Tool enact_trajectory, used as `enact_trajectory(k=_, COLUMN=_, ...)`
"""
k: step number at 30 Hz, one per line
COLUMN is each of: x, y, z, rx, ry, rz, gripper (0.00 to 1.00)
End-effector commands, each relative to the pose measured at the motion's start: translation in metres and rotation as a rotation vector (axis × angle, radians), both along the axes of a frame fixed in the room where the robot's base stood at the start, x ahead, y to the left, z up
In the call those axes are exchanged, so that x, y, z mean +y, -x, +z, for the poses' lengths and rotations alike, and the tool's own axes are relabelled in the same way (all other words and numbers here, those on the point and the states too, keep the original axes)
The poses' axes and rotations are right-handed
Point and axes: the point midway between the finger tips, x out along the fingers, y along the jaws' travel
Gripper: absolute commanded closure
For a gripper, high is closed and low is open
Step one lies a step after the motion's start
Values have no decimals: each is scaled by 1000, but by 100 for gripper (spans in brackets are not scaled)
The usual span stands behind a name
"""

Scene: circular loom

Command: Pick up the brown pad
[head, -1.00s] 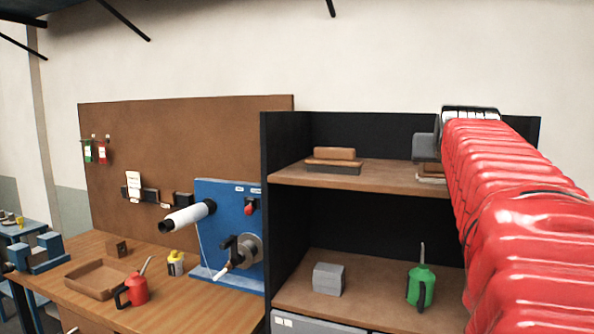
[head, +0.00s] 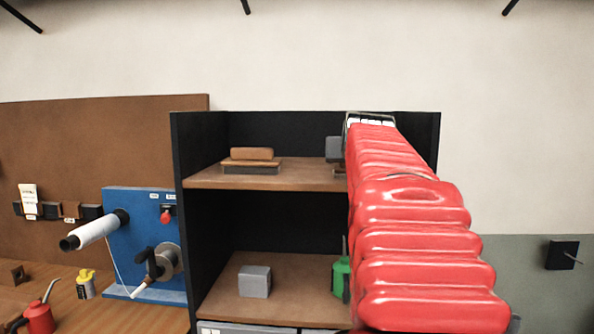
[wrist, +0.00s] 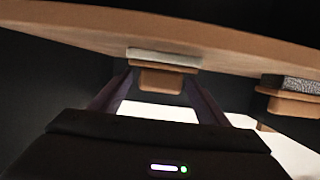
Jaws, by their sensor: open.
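Two brown-topped blocks lie on the upper shelf (head: 308,176). One brown block (head: 251,154) is at the shelf's left, on a thin brown layer over a dark grey base; in the wrist view its brown part (wrist: 289,104) shows at right, with a speckled grey base. The other brown block (wrist: 162,80) has a pale base against the shelf and sits mid-frame in the wrist view, which looks upside down; my red arm hides it in the head view. My gripper (wrist: 157,77) is open, with its fingers toward either side of this second block. I cannot tell contact.
The black cabinet's side wall (head: 199,215) bounds the shelf at left. On the lower shelf are a grey block (head: 255,281) and a green oil can (head: 338,280), partly behind my arm. A blue winder panel (head: 118,225) and a red oil can (head: 38,318) are at left.

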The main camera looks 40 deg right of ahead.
Motion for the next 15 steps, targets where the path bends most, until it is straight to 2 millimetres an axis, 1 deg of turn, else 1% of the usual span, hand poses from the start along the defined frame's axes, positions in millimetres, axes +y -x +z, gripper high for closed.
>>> enact_trajectory(k=6, x=-1, y=1, z=0, rx=0, ry=0, rz=-2, gripper=31)
enact_trajectory(k=15, x=-1, y=2, z=0, rx=0, ry=0, rz=-3, gripper=52)
